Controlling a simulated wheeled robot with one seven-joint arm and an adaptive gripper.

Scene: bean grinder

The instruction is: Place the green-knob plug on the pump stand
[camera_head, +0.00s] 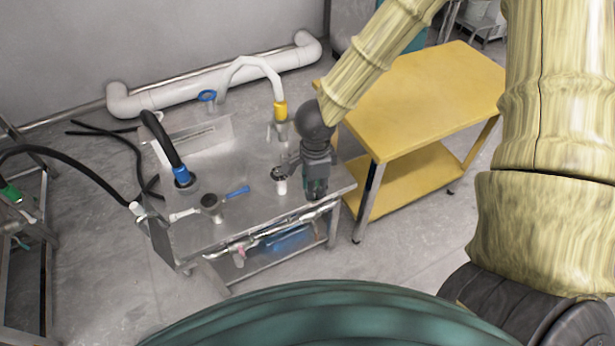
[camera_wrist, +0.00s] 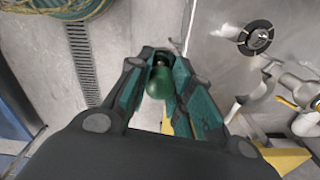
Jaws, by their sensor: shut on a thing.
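My gripper (camera_head: 316,190) points down at the right front corner of a steel table (camera_head: 245,150), which may be the pump stand. In the wrist view my gripper (camera_wrist: 162,60) has its teal fingers closed around the green-knob plug (camera_wrist: 159,84). The rounded green knob shows between the fingers; the plug's lower end is mostly hidden. In the head view I cannot make out the plug. A round dark port (camera_head: 280,173) is on the table just left of my gripper; a round dark fitting on steel shows in the wrist view (camera_wrist: 255,38).
A yellow table (camera_head: 420,100) stands to the right. A green hose fitting (camera_head: 10,193) is far left.

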